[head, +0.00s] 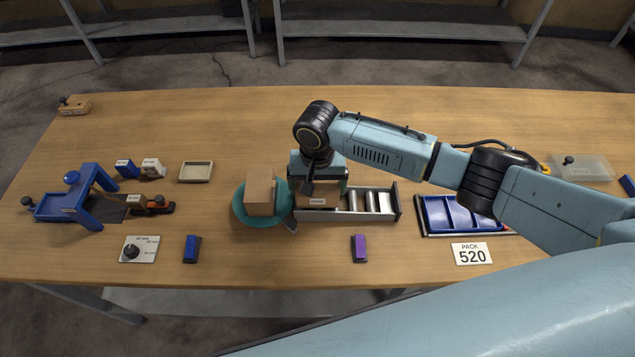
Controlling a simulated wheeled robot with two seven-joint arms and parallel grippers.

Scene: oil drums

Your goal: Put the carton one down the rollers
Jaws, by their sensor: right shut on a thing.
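A roller track (397,207) with a grey frame and metal rollers lies at the middle of the table. My right gripper (318,186) points down over its left end. It is shut on a small brown carton (330,193), which is partly hidden by the gripper. The carton is at the left end of the rollers; I cannot tell whether it touches them. A taller plain cardboard box (260,192) stands on a round teal dish (247,218) just left of the track. My left gripper is not in view.
A blue divided tray (428,228) and a PACK 520 card (470,254) are to the right. A purple block (359,248) and a blue block (192,248) lie in front. A blue press-like fixture (88,198) stands left. The back of the table is mostly clear.

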